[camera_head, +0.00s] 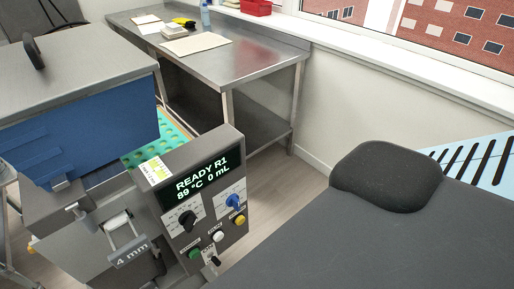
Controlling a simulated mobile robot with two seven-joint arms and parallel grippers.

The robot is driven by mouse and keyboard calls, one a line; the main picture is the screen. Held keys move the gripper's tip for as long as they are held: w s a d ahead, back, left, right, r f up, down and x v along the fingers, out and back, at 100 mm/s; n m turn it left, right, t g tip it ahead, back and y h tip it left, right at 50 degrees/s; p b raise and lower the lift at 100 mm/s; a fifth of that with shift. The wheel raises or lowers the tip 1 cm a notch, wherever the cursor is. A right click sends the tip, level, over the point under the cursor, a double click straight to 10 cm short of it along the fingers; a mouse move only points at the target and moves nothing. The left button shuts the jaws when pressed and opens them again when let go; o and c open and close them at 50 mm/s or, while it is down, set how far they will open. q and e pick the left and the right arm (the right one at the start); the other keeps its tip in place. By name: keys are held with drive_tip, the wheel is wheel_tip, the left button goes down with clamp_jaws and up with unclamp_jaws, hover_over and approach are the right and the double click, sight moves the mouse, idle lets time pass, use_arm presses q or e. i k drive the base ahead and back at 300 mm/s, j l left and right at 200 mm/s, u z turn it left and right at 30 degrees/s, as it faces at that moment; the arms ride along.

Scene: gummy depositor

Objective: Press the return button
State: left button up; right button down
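The gummy depositor's control panel (214,183) stands in the lower middle, its dark display reading "READY R1", "89 °C 0 mL". Below the display are a black knob (187,220) and a blue knob (234,201). Lower down sit a green button (194,254), a white button (218,236) and a yellow button (240,220) in a slanting row. The small labels above the buttons are too small to read, so I cannot tell which is the return button. A small black lever (212,259) is under the row. Neither gripper is in view.
A blue hopper (85,125) with a grey lid (75,70) fills the left. A green mould tray (172,142) lies behind the panel. A "4 mm" plate (131,256) is at the front. A steel table (235,68) stands at the back.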

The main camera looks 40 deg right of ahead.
sight(239, 221)
drive_tip(key=k+l, duration=0.1)
drive_tip(key=l, duration=0.25)
drive_tip(key=k+l, duration=0.1)
drive_tip(key=l, duration=0.25)
drive_tip(key=k+l, duration=0.1)
drive_tip(key=l, duration=0.65)
drive_tip(key=k, duration=0.05)
